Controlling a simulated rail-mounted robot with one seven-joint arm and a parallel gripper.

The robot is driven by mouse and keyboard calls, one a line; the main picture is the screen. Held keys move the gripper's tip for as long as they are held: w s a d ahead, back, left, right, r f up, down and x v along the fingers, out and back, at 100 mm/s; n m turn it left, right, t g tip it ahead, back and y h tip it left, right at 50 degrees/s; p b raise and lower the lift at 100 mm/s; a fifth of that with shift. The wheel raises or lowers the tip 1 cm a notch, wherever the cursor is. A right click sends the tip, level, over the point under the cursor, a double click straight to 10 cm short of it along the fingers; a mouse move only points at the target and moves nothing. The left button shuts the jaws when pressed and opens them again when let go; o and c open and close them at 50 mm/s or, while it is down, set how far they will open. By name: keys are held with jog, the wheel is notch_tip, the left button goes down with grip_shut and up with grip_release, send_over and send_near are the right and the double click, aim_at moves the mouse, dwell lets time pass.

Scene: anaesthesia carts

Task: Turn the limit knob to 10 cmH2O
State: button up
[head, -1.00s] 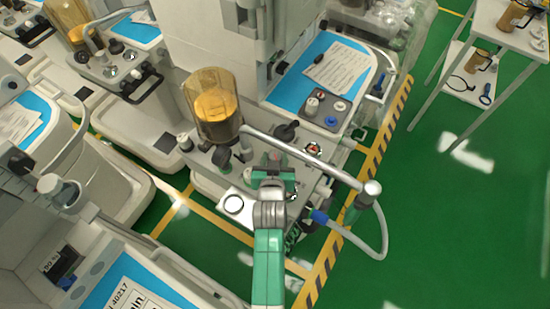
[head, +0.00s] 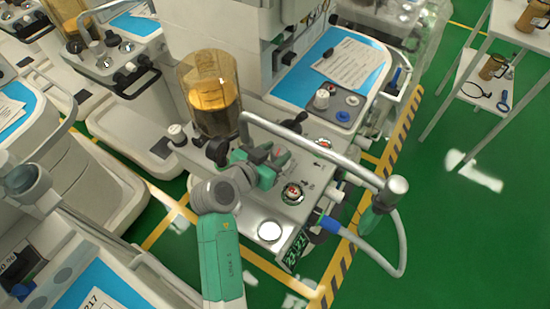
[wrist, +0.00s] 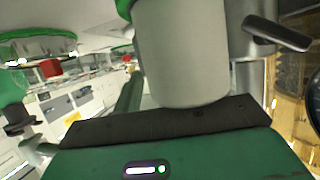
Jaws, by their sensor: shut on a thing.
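My gripper (head: 266,166) reaches over the top panel (head: 318,178) of the middle cart, just right of the amber canister (head: 211,98). Its dark fingers are shut on what appears to be the limit knob, which they mostly hide. Its scale and setting cannot be read. In the wrist view a large pale grey cylinder (wrist: 181,50) fills the upper middle, close in front of the green gripper body (wrist: 165,158).
A grey metal tube (head: 325,151) crosses above the panel right beside my gripper, ending in a hanging hose (head: 401,240). A black knob (head: 217,151) stands to the left. A red-and-white round dial (head: 293,192) and a pale disc (head: 270,231) lie nearer.

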jog(key=shift+f, duration=0.15)
dwell(0.3)
jog(key=o, duration=1)
jog(key=p+v, duration=0.2)
jog(key=v, duration=0.6)
jog(key=shift+w, duration=0.1)
